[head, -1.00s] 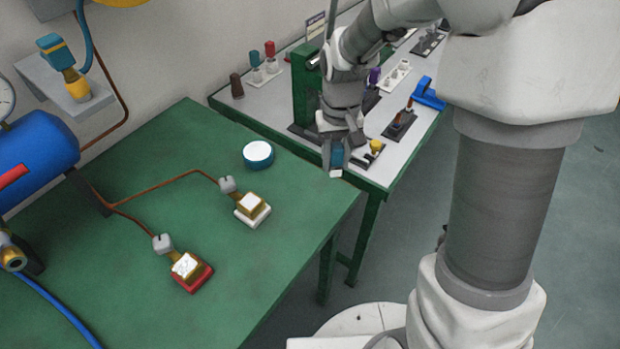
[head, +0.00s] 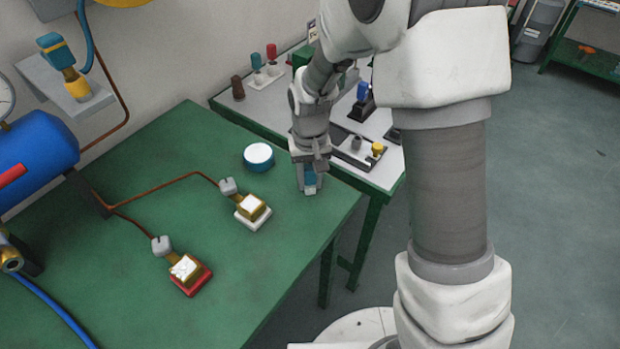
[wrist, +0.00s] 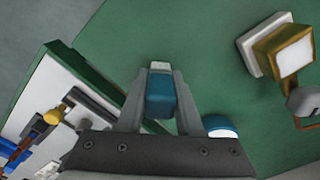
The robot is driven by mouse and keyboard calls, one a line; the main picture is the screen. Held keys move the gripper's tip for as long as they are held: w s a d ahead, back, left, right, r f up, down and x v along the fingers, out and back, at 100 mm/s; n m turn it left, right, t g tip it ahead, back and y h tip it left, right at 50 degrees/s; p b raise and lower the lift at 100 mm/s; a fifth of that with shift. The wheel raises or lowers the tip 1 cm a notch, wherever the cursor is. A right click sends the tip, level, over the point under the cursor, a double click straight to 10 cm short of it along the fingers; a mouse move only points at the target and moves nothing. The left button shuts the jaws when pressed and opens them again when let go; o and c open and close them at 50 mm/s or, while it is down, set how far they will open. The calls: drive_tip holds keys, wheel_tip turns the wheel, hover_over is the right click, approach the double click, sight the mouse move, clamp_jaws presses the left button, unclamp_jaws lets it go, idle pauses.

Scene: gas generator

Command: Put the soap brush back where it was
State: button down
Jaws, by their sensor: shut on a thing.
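My gripper (head: 310,178) is shut on the soap brush (head: 310,181), a small teal block with a white tip. The brush hangs over the green table (head: 150,150), near its right edge; its height above the surface cannot be told. In the wrist view, the brush (wrist: 160,97) sits between the two grey fingers (wrist: 160,95), white tip outward. A round teal pot with a white top (head: 258,156) stands on the table to the left of my gripper. It also shows in the wrist view (wrist: 220,127), partly hidden by the gripper.
Two gold fittings on a white base (head: 252,211) and a red base (head: 188,273) sit left on the table, joined to copper pipes. A blue tank (head: 38,150) stands at far left. A side table with tools (head: 378,172) lies beyond. The table's front middle is clear.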

drive_tip(key=shift+f, duration=0.2)
drive_tip(key=c, duration=0.6)
unclamp_jaws()
drive_tip(key=shift+r, duration=0.1)
wheel_tip(320, 180, up, 12)
drive_tip(key=shift+r+p, duration=0.1)
drive_tip(key=shift+p, duration=0.7)
drive_tip(key=shift+d+r, duration=0.15)
drive_tip(key=shift+r, duration=0.15)
drive_tip(key=s+d+r+t, duration=0.2)
drive_tip(key=s+d+r, duration=0.2)
drive_tip(key=s, duration=0.2)
drive_tip(key=s+d+r+m+t, duration=0.1)
drive_tip(key=s+d+r, duration=0.3)
drive_tip(key=s, duration=0.2)
drive_tip(key=s+d+r+t, duration=0.2)
drive_tip(key=s+d+r, duration=0.2)
drive_tip(key=s, duration=0.2)
drive_tip(key=shift+s+d+r+t, duration=0.1)
drive_tip(key=shift+s+r+t, duration=0.2)
drive_tip(key=shift+r, duration=0.1)
